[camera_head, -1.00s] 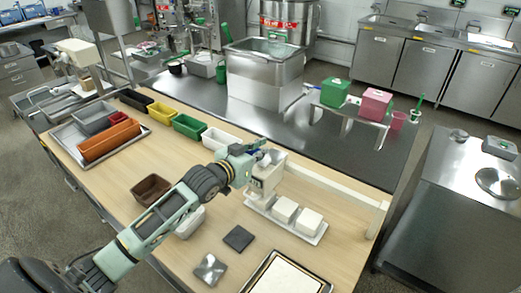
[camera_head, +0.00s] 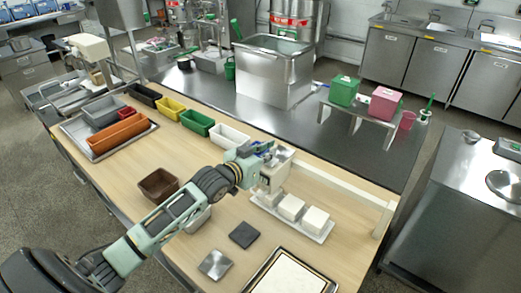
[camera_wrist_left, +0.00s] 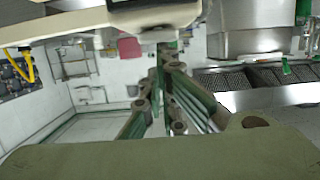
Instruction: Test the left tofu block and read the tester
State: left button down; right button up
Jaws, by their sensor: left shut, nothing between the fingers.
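Three white tofu blocks sit in a row on a white tray: the left block (camera_head: 270,197), the middle block (camera_head: 291,207) and the right block (camera_head: 316,220). A pale tester (camera_head: 270,179) stands directly over the left block and partly covers it; I cannot tell whether its tip touches the tofu. My left gripper (camera_head: 262,150) is at the top of the tester, shut with nothing between its fingers. Its shut fingers (camera_wrist_left: 165,85) fill the middle of the left wrist view, with a pale body along the top edge. No reading is legible. My right gripper is not in view.
A white rail (camera_head: 345,183) runs behind the tray (camera_head: 322,238). A dark square (camera_head: 244,235), a metal square (camera_head: 215,264) and a framed tray (camera_head: 330,283) lie in front. A brown bin (camera_head: 158,184) and several coloured bins stand left.

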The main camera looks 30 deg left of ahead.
pick_arm(q)
notch_tip(320, 180, up, 4)
jog(key=p, duration=0.3)
jog(key=shift+w+r+p, duration=0.1)
jog(key=shift+r+p, duration=0.05)
jog(key=shift+p, duration=0.15)
jog(key=shift+s+f+b, duration=0.3)
jog(key=shift+s+b, duration=0.25)
jog(key=shift+s, duration=0.2)
jog(key=b+v, duration=0.2)
jog(key=v, duration=0.7)
jog(key=shift+r, duration=0.25)
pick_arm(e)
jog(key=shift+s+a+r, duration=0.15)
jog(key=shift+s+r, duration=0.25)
pick_arm(q)
jog(key=shift+w, duration=0.1)
